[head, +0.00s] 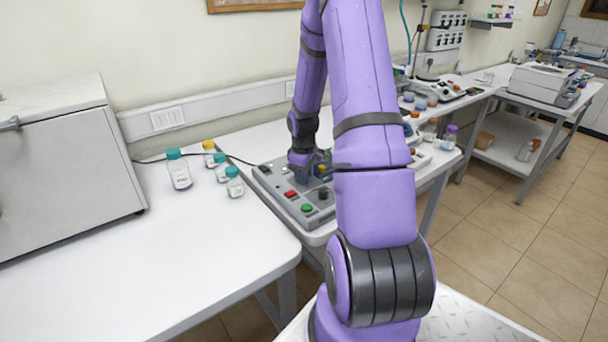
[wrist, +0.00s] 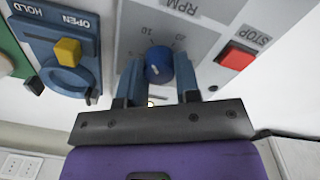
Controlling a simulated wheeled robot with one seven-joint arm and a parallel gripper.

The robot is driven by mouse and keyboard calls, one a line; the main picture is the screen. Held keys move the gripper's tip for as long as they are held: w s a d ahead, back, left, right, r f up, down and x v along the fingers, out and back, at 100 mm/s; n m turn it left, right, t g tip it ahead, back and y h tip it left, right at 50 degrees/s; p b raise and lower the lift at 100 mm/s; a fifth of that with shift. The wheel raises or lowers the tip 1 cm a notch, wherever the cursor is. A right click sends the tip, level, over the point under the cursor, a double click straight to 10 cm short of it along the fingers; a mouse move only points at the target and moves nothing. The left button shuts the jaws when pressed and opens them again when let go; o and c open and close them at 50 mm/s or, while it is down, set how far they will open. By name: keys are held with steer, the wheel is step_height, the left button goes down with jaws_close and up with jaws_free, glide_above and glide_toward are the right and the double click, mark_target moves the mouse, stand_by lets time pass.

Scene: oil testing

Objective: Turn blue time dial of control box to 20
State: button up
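The grey control box (head: 293,196) lies on the white bench in the head view. In the wrist view, where its lettering is upside down, the blue dial (wrist: 159,65) sits on a grey panel (wrist: 205,38) with 10 and 20 printed near it. My gripper (wrist: 159,72) has one blue finger on each side of the dial, with no clear gap showing, so it looks shut on it. A pale mark shows on the dial, but I cannot tell its exact setting. In the head view my gripper (head: 306,160) is over the box and my arm hides part of it.
A red STOP button (wrist: 236,57) is beside the dial. A yellow-handled OPEN/HOLD switch (wrist: 68,52) is on the other side. Several capped bottles (head: 221,168) stand left of the box. A large grey cabinet (head: 65,165) is farther left. The bench front is clear.

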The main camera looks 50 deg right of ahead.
steer(key=c, duration=0.3)
steer(key=m, duration=1.1)
steer(key=shift+d, duration=0.1)
steer(key=shift+m, duration=0.5)
stand_by(0.3)
steer(key=o, duration=0.9)
